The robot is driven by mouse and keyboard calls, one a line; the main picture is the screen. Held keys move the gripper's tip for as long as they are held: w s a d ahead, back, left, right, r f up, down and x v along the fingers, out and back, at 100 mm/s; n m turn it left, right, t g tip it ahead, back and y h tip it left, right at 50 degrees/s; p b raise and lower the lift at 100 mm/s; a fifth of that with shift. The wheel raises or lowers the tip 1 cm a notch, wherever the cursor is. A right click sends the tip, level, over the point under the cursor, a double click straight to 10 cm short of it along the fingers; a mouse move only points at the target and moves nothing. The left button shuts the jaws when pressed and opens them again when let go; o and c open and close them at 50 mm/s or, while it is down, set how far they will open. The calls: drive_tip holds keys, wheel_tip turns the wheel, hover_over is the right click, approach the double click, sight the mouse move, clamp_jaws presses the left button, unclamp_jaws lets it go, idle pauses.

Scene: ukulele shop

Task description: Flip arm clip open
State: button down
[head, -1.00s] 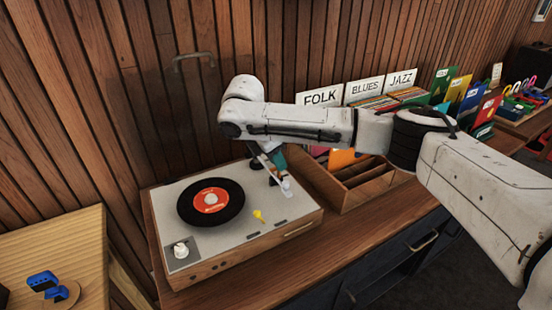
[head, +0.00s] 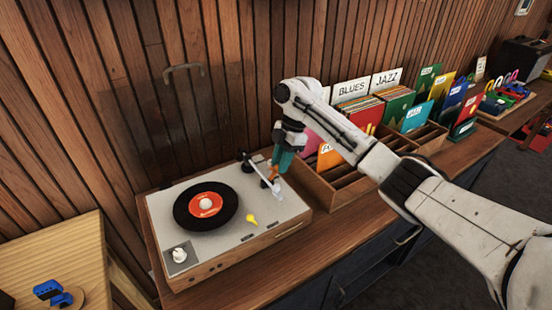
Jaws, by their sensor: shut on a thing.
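The record player (head: 160,215) stands on the wooden counter with a black record (head: 187,217) with a red label on its platter. Its thin tonearm (head: 259,171) runs along the deck's right side, from a dark pivot at the back to a pale headshell (head: 278,190) at the front. My gripper (head: 272,176), with teal and orange fingers, points down at the tonearm's right side. It is shut on what appears to be the arm clip, beside the tonearm. The clip itself is tiny and mostly hidden by the fingers, so whether it is flipped open cannot be told.
A yellow piece (head: 251,220) lies on the deck, and a pale knob (head: 179,255) sits at its front left. A wooden record crate (head: 325,194) stands close on the right. The wood-slat wall (head: 110,120) rises behind. A lighter table (head: 75,245) is at the left.

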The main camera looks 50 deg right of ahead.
drive_tip(key=shift+s+d+f+t+y+b, duration=0.2)
drive_tip(key=shift+d+f+y+b, duration=0.25)
drive_tip(key=shift+y+b, duration=0.4)
drive_tip(key=shift+s+d+f+t+y+b, duration=0.1)
drive_tip(key=shift+d+f+t+y+b, duration=0.35)
drive_tip(key=shift+y, duration=0.6)
drive_tip(key=shift+a, duration=0.1)
